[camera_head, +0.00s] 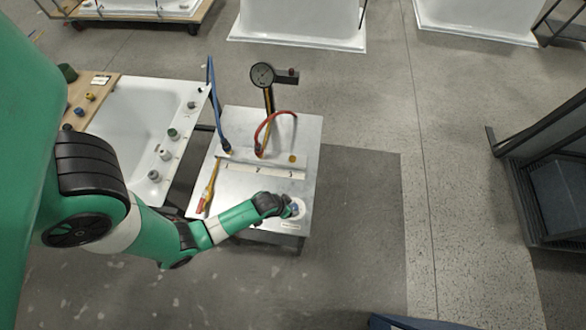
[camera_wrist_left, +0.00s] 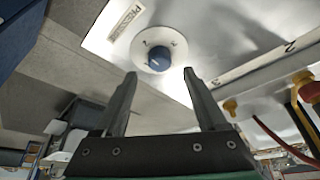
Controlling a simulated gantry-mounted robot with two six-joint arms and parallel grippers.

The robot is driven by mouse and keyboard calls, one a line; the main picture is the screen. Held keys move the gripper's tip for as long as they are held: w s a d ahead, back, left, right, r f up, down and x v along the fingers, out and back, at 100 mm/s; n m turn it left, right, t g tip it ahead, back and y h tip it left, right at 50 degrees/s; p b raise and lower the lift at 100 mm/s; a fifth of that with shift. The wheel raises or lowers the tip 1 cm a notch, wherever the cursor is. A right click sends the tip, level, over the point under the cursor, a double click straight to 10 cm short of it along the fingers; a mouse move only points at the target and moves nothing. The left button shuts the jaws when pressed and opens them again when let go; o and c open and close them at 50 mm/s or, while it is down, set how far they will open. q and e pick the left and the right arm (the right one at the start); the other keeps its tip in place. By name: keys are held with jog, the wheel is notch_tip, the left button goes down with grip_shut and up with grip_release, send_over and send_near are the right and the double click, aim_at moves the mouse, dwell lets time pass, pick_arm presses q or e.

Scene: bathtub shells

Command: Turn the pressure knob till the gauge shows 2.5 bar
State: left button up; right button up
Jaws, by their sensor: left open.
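The pressure knob (camera_wrist_left: 158,58) is a blue knob on a round white dial plate, beside a label reading PRESSURE, in the left wrist view. In the head view the knob (camera_head: 295,208) is at the front right corner of the metal-topped bench (camera_head: 235,185), partly hidden by my gripper. My left gripper (camera_wrist_left: 158,80) is open, its two fingers apart and pointing toward the knob, with nothing between them. It also shows in the head view (camera_head: 288,207). The gauge (camera_head: 262,75) stands on a post at the back of the bench; its reading is too small to tell. My right gripper is not in view.
A red hose (camera_head: 270,125) and a blue hose (camera_head: 214,100) rise from the bench. A brush (camera_head: 209,188) lies on its left side. A white tub shell (camera_head: 130,120) with fittings stands to the left. A dark rack (camera_head: 550,180) is at the far right; floor between is clear.

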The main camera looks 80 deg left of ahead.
aim_at(294, 207)
pick_arm(q)
jog(key=b+x, duration=0.1)
jog(key=x, duration=0.4)
jog(key=shift+w, duration=0.1)
grip_shut()
